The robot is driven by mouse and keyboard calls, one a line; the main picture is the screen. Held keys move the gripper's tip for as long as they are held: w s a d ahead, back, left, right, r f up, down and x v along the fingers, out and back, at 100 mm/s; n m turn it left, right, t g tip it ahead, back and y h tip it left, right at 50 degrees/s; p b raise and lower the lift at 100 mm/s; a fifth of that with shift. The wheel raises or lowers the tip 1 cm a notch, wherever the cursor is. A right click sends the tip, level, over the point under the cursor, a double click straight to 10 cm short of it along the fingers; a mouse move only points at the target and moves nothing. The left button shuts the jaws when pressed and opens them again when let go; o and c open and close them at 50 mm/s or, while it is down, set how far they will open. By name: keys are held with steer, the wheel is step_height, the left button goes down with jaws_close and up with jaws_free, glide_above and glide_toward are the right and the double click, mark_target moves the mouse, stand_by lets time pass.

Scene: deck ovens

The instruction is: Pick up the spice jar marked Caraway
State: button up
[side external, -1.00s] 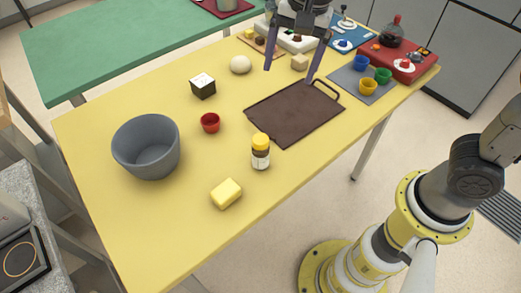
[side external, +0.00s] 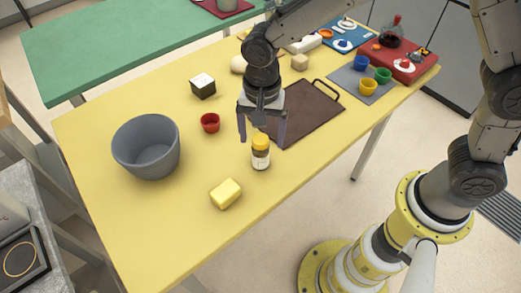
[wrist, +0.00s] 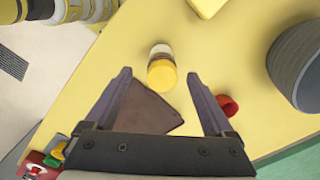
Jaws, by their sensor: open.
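A spice jar (side external: 261,158) with a yellow cap, dark contents and a white label stands upright on the yellow table. The label's writing is too small to read. The jar also shows in the wrist view (wrist: 161,68), its cap towards the camera, a little beyond the fingertips and roughly midway between them. My gripper (side external: 262,142) is open and empty. In the side view its two fingers hang just behind and above the jar, one on each side of its cap.
A brown board (side external: 310,115) lies behind the jar. A red cup (side external: 210,123), a yellow block (side external: 226,194) and a large grey bowl (side external: 146,147) stand to the left. Coloured cups sit on a grey mat (side external: 346,78) at the right. The front table area is clear.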

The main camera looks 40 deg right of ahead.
mark_target(261, 149)
step_height(261, 149, down, 5)
steer(key=shift+w+f, duration=0.1)
steer(key=shift+w, duration=0.05)
jaws_close()
stand_by(0.5)
